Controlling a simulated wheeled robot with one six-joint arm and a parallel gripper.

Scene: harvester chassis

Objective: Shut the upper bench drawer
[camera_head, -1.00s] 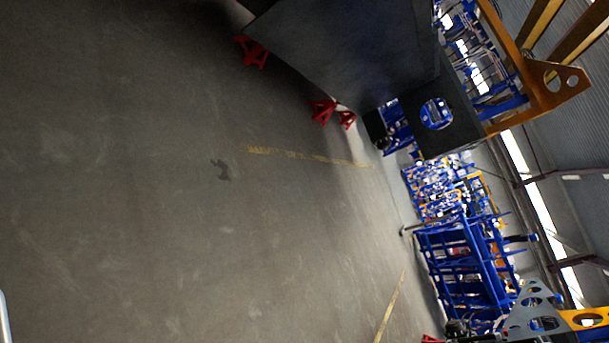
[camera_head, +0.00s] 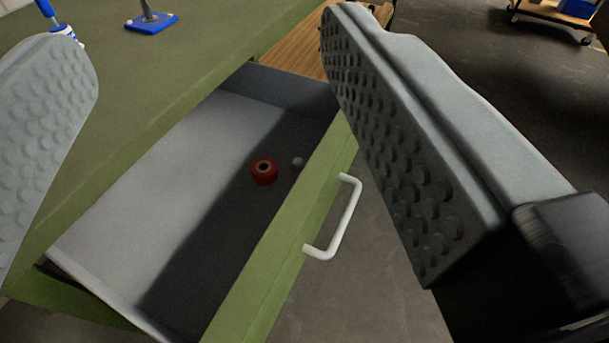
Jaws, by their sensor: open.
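The upper bench drawer (camera_head: 262,262) is pulled out from the green bench, with a green front panel and a pale grey inside. A white bar handle (camera_head: 346,218) is on the outer face of its front. My gripper (camera_head: 208,75) is open and empty, with its two grey studded fingers wide apart at the left and right of the picture. The drawer shows between and beyond the fingers. The right finger is on the outer side of the drawer front, near the handle; I cannot tell whether it touches. The left finger hides part of the bench.
A blue-footed tool (camera_head: 151,22) stands on the green bench top (camera_head: 215,35). A wooden surface (camera_head: 305,48) lies behind the drawer. A cart (camera_head: 555,15) stands far right; the floor before it is clear.

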